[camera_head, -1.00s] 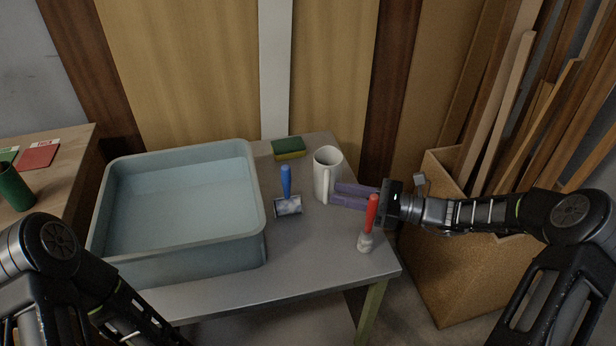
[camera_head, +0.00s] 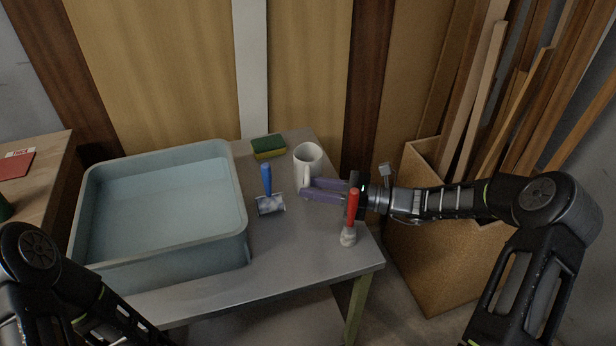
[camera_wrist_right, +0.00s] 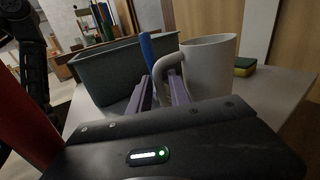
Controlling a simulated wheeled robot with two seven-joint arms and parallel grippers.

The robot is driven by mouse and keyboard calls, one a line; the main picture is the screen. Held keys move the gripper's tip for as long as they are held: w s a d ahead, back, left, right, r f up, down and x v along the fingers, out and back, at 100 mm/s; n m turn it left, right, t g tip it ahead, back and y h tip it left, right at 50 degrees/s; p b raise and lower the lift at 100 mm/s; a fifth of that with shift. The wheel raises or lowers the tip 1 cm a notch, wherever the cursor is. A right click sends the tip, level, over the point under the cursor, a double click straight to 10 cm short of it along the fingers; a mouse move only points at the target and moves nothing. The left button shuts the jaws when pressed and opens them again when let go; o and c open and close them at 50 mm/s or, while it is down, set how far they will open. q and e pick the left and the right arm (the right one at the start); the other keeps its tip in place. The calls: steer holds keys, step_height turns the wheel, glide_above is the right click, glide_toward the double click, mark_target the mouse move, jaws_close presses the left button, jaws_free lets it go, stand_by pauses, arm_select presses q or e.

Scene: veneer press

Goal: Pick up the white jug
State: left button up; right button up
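The white jug (camera_head: 309,157) stands upright near the back right of the grey table, its handle facing the front. It also shows in the right wrist view (camera_wrist_right: 208,68). My right gripper (camera_head: 306,190) reaches in from the right at the handle, its purple fingers apart. In the right wrist view the gripper (camera_wrist_right: 162,92) has the lower handle between its two fingers, with a gap visible; contact is unclear. My left arm shows at the lower left, but its gripper is out of view.
A red-handled brush (camera_head: 351,215) stands close by my right gripper. A large grey-blue tub (camera_head: 240,222) fills the table's left. A bin of wood strips (camera_head: 420,262) stands right.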

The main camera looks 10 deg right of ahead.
steer(key=x, duration=0.4)
steer(key=shift+w+a, duration=0.1)
steer(key=shift+a, duration=0.2)
steer(key=shift+c, duration=0.4)
jaws_close()
stand_by(1.1)
